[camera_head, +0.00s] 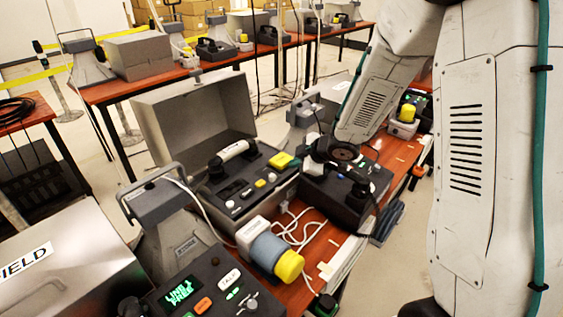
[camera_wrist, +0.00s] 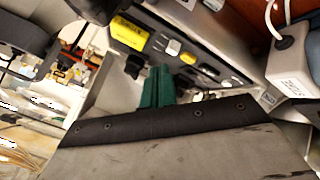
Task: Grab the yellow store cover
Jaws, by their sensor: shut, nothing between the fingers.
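A yellow block (camera_head: 283,160) sits on the dark control panel of the open grey case. A yellow piece with dark marks (camera_wrist: 128,33) shows on a dark panel in the wrist view, beyond and left of my fingertips. It looks like the same block, and I take it for the store cover; its lettering is too small to read. My gripper (camera_wrist: 158,72) shows green fingers, shut and empty, apart from the yellow piece. In the head view my arm comes down from the upper right over the table, and I cannot make out the fingers there.
The open case (camera_head: 190,100) has a raised lid and a white handset (camera_head: 235,153). A yellow-capped cylinder (camera_head: 290,266) lies nearer on the table (camera_head: 325,240), beside loose white cable. A dark device (camera_head: 345,195) stands right of the case. A white box (camera_wrist: 291,55) is right in the wrist view.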

